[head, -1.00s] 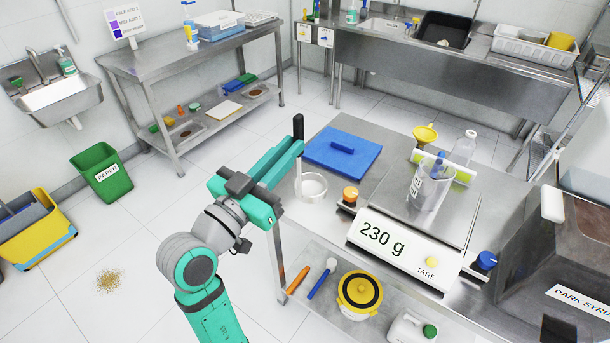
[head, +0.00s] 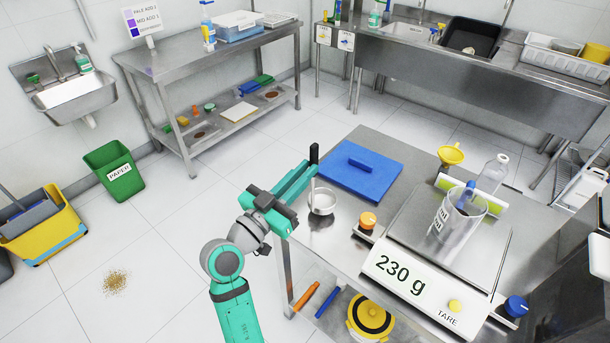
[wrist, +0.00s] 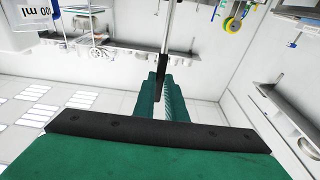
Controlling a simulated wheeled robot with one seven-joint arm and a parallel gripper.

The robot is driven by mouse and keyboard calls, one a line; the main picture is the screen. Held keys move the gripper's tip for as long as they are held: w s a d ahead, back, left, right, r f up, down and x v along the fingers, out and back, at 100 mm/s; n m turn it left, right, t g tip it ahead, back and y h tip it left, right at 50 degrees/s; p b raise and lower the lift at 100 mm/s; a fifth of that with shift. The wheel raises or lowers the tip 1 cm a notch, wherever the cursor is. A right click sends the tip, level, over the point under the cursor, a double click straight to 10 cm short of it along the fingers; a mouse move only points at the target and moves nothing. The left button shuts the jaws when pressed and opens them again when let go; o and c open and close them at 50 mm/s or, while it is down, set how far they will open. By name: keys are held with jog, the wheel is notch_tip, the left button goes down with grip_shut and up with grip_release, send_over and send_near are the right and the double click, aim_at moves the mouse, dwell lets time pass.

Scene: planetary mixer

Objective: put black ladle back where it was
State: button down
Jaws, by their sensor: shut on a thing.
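My gripper (head: 311,168) is shut on the black handle (head: 314,153) of the ladle, near the left edge of the steel table. The handle stands upright. A thin pale stem runs down from it to a round steel bowl (head: 322,201), which is over the table's left side, in front of the blue board. I cannot tell whether the bowl touches the table. In the wrist view the black handle (wrist: 160,91) sits between the fingers, and the stem (wrist: 170,40) runs toward the picture's top.
A blue board (head: 360,170) lies behind the ladle. An orange-topped knob (head: 368,221) and a scale (head: 425,285) reading 230 g, bearing a clear beaker (head: 455,215), are to the right. A yellow funnel (head: 451,155) and a clear bottle (head: 493,175) stand behind.

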jog(key=shift+s+d+f, duration=0.1)
jog(key=shift+s+f, duration=0.2)
jog(key=shift+f, duration=0.65)
